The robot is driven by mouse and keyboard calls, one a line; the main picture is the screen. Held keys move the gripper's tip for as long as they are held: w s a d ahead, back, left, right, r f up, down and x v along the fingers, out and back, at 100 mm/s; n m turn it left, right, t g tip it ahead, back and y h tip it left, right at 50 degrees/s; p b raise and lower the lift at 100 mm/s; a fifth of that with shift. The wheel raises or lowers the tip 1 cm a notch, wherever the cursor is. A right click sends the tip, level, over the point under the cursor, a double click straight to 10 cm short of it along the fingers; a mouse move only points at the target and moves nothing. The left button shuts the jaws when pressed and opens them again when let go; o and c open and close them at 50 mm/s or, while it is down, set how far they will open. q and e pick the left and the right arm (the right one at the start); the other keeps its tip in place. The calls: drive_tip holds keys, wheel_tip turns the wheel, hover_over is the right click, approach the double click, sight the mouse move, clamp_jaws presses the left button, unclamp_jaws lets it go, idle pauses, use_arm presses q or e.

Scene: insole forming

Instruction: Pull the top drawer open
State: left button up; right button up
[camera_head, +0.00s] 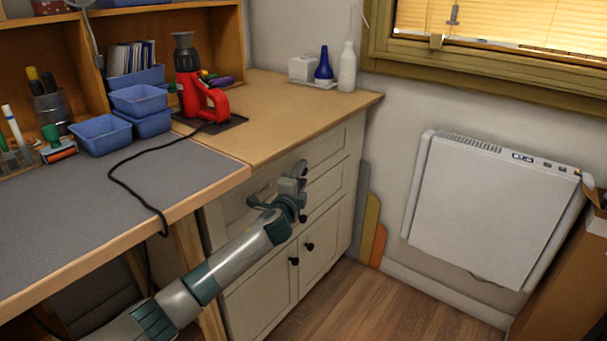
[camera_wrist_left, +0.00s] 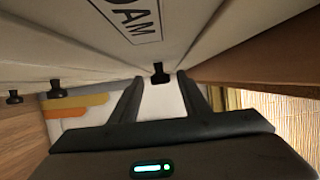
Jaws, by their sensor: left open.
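The white cabinet (camera_head: 345,205) stands under the brown counter, with its top drawer (camera_head: 327,147) looking flush with the front. My left gripper (camera_head: 287,187) is in front of the upper cabinet front and hides part of it, including the top knob. In the left wrist view, the open fingers of my left gripper (camera_wrist_left: 160,82) stand on either side of a black knob (camera_wrist_left: 158,72) close to the tips. I cannot tell whether they touch it. The drawer front there bears a partly cut-off label (camera_wrist_left: 130,15). My right gripper is not in view.
Lower black knobs (camera_head: 309,246) sit on the cabinet doors. The grey-topped desk (camera_head: 110,205) lies left of my arm. A red tool (camera_head: 198,90) and bottles stand on the counter (camera_head: 275,105). The wooden floor (camera_head: 390,305) before the cabinet is clear.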

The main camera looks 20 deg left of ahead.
use_arm(q)
drive_tip(key=shift+w, duration=1.3)
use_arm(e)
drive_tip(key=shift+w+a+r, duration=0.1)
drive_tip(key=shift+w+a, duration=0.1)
use_arm(q)
drive_tip(key=shift+c, duration=0.5)
clamp_jaws()
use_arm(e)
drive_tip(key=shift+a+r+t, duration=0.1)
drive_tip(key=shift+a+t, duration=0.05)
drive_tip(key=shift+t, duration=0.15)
